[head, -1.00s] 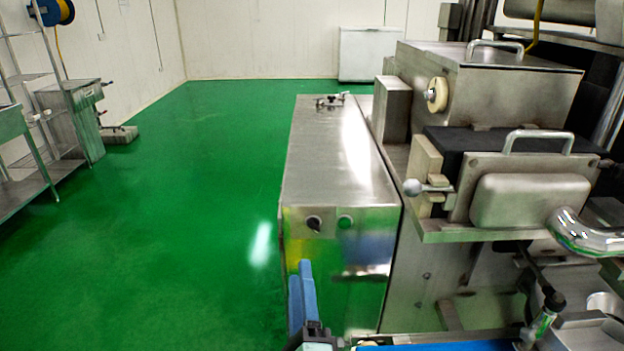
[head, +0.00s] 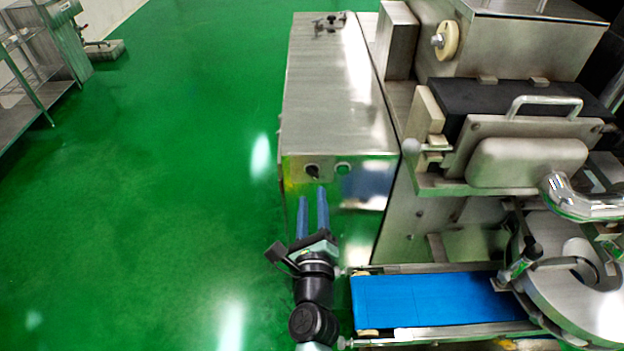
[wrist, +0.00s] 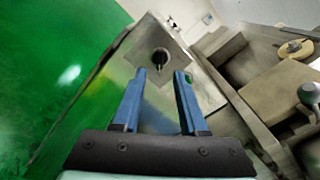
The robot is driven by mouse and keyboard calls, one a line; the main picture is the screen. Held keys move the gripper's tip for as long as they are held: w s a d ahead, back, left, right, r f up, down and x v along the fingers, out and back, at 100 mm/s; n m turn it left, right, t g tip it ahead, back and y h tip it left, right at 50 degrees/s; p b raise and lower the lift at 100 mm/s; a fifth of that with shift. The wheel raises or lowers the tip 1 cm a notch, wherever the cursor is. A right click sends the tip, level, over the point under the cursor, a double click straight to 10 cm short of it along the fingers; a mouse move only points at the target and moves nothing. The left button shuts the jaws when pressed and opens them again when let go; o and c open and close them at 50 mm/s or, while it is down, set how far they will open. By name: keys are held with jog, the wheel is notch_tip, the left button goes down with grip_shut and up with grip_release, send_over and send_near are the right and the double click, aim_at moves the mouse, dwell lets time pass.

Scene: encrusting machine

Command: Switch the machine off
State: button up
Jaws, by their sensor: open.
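The machine's steel control cabinet (head: 335,85) stands in the middle of the head view. Its front panel carries a black rotary switch (head: 312,171) on the left and a green button (head: 343,168) to its right. My gripper (head: 312,200) is open and empty, with its two blue fingers pointing at the panel just below the switch. In the wrist view the switch (wrist: 160,58) shows beyond and between the fingertips of my gripper (wrist: 160,76). The green button (wrist: 188,77) is partly hidden by the right finger. A gap seems to remain between fingertips and switch.
A blue conveyor belt (head: 435,300) lies at right of my arm, beside a round steel plate (head: 580,285). The machine's upper housing with a handle (head: 545,105) stands right of the cabinet. The green floor (head: 180,200) at left is clear; a steel rack (head: 30,90) stands far left.

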aim_at(312, 176)
jog(key=w+b, duration=0.1)
jog(key=w, duration=0.5)
grip_shut()
dwell(0.3)
